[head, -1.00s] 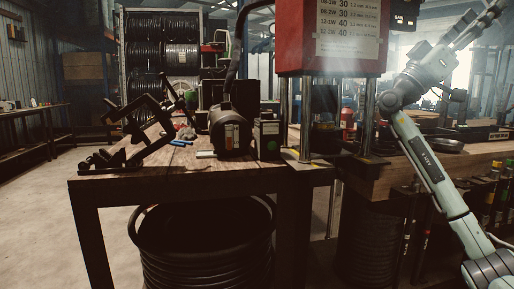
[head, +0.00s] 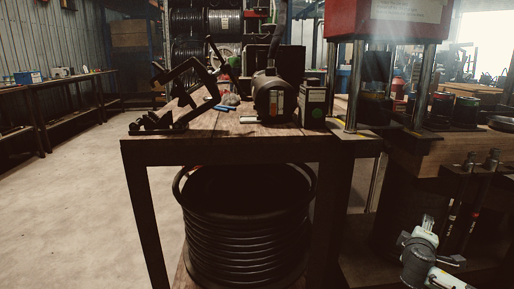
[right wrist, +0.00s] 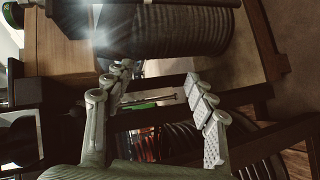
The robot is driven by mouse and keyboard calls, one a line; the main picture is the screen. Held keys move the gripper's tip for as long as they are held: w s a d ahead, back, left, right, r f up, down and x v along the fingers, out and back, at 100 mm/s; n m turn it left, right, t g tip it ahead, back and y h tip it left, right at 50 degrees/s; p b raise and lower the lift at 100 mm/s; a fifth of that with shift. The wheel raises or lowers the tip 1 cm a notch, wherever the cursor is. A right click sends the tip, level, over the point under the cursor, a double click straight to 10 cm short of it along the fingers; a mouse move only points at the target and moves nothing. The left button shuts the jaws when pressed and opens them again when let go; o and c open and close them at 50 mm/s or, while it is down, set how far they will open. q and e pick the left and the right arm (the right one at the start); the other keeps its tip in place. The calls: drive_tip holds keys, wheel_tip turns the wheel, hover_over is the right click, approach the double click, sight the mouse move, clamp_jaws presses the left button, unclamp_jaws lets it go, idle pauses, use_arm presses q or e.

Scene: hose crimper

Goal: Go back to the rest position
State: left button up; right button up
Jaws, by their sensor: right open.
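My right gripper (right wrist: 158,75) is open and empty in the right wrist view, its two jointed fingers well apart. In the head view part of my right arm (head: 420,262) shows low at the bottom right, in front of the bench. My left gripper is not in view. The red hose crimper (head: 392,18) stands on its steel posts at the upper right, cut off by the top edge. No hose is between my right fingers.
A wooden table (head: 225,130) carries a black stand (head: 160,122), a dark motor-like unit (head: 270,97) and a small dark box (head: 312,105). A black hose coil (head: 245,235) sits below. Side benches (head: 55,105) line the left wall. Floor at left is clear.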

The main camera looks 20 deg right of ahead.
drive_tip(key=s+a+f+n+g+y, duration=0.1)
drive_tip(key=s+a+f+g+y, duration=0.15)
drive_tip(key=s+f, duration=0.45)
drive_tip(key=s+a+f+n+g+y, duration=0.15)
drive_tip(key=s+a+f, duration=0.3)
drive_tip(key=f, duration=0.55)
drive_tip(key=s+a+f+m+y, duration=0.2)
drive_tip(key=a+f, duration=0.2)
drive_tip(key=a, duration=0.4)
drive_tip(key=s+a+f+m+g+y, duration=0.1)
drive_tip(key=s+a+f+m+y, duration=0.1)
drive_tip(key=a, duration=0.7)
drive_tip(key=s+a+f+m+y, duration=0.2)
drive_tip(key=a+f, duration=0.4)
drive_tip(key=a, duration=0.3)
drive_tip(key=shift+s+f, duration=0.3)
drive_tip(key=shift+s, duration=0.4)
drive_tip(key=shift+c, duration=0.5)
